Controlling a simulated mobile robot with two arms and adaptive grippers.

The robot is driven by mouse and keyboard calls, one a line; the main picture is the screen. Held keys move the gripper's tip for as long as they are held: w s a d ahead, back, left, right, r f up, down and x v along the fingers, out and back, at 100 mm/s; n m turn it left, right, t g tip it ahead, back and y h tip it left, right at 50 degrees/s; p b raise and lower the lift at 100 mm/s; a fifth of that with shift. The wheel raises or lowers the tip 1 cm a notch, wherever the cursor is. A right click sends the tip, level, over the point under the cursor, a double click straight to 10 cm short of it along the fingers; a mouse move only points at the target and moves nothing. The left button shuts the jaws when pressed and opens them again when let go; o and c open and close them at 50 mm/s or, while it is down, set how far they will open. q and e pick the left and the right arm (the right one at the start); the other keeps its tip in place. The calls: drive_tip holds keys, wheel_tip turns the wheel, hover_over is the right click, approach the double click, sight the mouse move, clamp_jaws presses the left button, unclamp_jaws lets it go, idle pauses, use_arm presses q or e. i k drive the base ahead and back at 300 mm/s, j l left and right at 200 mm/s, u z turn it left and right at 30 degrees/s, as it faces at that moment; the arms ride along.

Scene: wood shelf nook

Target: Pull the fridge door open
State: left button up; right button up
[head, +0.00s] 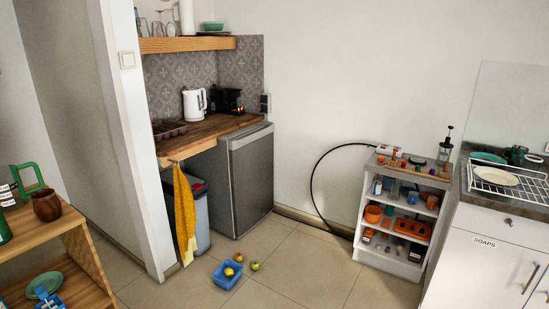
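The fridge (250,165) is a small grey under-counter unit in the head view, left of the middle. It stands at the right end of the wooden counter, and its grey door (252,178) looks closed. I cannot make out a handle on it. Neither of my grippers is in view.
A grey bin (199,215) and a hanging yellow towel (184,215) are left of the fridge. A blue basket (227,274) and loose fruit (255,266) lie on the floor before it. A white shelf unit (363,218) stands to the right.

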sight(252, 153)
drive_tip(key=i+z, duration=0.35)
drive_tip(key=i, duration=1.65)
